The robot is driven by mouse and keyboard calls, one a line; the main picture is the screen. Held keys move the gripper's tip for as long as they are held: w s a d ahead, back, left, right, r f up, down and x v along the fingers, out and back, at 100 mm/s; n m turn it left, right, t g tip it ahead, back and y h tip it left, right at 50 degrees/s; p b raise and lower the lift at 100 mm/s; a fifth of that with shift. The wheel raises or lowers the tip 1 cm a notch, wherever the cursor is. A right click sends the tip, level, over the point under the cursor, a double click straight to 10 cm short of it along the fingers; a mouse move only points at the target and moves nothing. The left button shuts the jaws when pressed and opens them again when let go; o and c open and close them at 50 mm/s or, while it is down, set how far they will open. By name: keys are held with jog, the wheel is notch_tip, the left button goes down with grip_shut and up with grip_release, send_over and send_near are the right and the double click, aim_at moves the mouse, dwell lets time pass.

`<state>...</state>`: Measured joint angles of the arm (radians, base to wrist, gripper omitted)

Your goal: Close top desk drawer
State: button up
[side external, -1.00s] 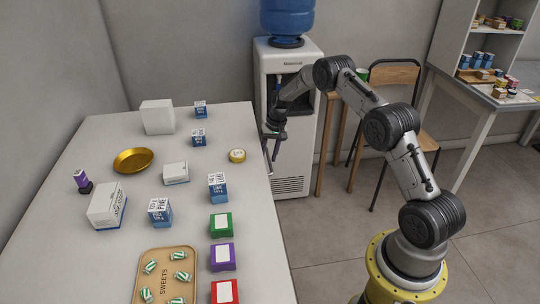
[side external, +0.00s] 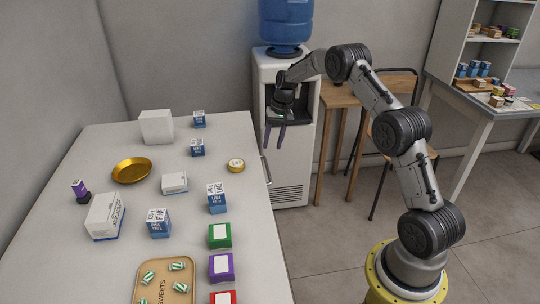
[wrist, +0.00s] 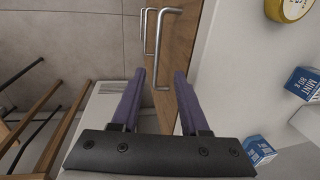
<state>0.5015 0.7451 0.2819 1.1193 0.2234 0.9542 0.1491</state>
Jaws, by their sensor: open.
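The desk (side external: 225,130) has a pale top. In the wrist view, its brown wooden drawer front (wrist: 185,50) runs beside the desk top, with a metal bar handle (wrist: 161,40) and a second handle (wrist: 142,30) partly behind it. A handle also shows small beyond the desk's right edge in the side view (side external: 266,170). How far the top drawer stands out is hard to tell. My gripper (side external: 274,143) hangs open and empty beyond the desk's back right, fingers pointing down. In the wrist view my gripper (wrist: 153,80) has its two purple fingers spread near the handle; contact is not visible.
A water cooler (side external: 287,80) stands close behind my gripper. A wooden stool (side external: 338,100) and a chair (side external: 398,140) stand right of it. Boxes and a gold dish (side external: 131,170) are on the desk. Open floor (side external: 320,245) lies between desk and my base.

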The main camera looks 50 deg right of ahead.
jog(key=shift+s+d+r, duration=0.15)
jog(key=shift+r, duration=0.85)
jog(key=shift+s+d+r, duration=0.1)
jog(key=shift+r, duration=0.85)
